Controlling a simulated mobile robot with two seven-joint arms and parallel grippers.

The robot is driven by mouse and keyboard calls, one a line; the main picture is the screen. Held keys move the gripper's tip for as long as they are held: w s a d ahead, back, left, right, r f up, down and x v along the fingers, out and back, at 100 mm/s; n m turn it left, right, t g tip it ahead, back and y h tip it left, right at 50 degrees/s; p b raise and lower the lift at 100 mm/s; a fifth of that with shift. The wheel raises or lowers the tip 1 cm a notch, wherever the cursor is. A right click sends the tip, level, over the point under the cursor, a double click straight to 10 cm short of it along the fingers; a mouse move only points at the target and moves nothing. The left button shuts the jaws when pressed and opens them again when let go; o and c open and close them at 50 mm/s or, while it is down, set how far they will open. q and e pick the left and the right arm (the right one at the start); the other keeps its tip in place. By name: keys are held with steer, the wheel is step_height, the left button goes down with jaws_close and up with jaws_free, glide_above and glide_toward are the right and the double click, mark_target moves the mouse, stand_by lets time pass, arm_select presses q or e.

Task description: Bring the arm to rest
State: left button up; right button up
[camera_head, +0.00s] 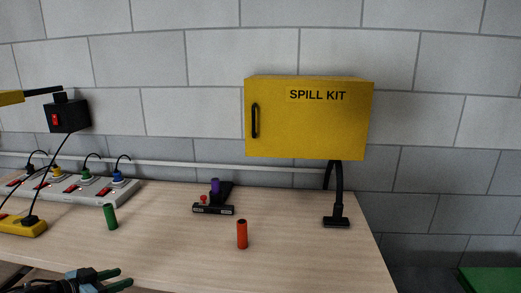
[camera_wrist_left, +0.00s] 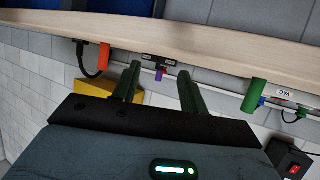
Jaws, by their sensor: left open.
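My left gripper (camera_head: 124,276) shows at the bottom left of the head view, low at the front edge of the table (camera_head: 300,225). Its two dark green fingers point right and are apart with nothing between them. In the left wrist view the same gripper (camera_wrist_left: 158,78) is open and empty, with the table edge (camera_wrist_left: 200,45) beyond its fingertips. A green cylinder (camera_head: 110,217) and an orange cylinder (camera_head: 242,235) stand upright on the table, both apart from the gripper. My right gripper is in neither view.
A grey power strip (camera_head: 85,188) and a yellow block (camera_head: 25,227) with cables lie at the left. A black switch box (camera_head: 70,117) is above them. A purple cylinder (camera_head: 215,185) stands at a black holder (camera_head: 212,209). A yellow spill kit cabinet (camera_head: 310,125) hangs behind. The table's front right is clear.

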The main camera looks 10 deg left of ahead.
arm_select(q)
steer(key=s+d+f+g, duration=0.1)
steer(key=s+d+f, duration=0.5)
steer(key=d+f, duration=0.2)
steer(key=s+d+f, duration=0.6)
steer(key=d+f, duration=0.3)
steer(key=s+d+f+n+g+y, duration=0.1)
steer(key=s+d+f, duration=0.2)
steer(key=s+d, duration=0.2)
steer(key=s+d+f+g+y, duration=0.1)
steer(key=s+d+f, duration=0.2)
steer(key=s, duration=0.9)
steer(key=shift+s+d+f+n+g+y, duration=0.15)
steer(key=shift+d+f+n+g+y, duration=0.2)
steer(key=shift+d, duration=0.7)
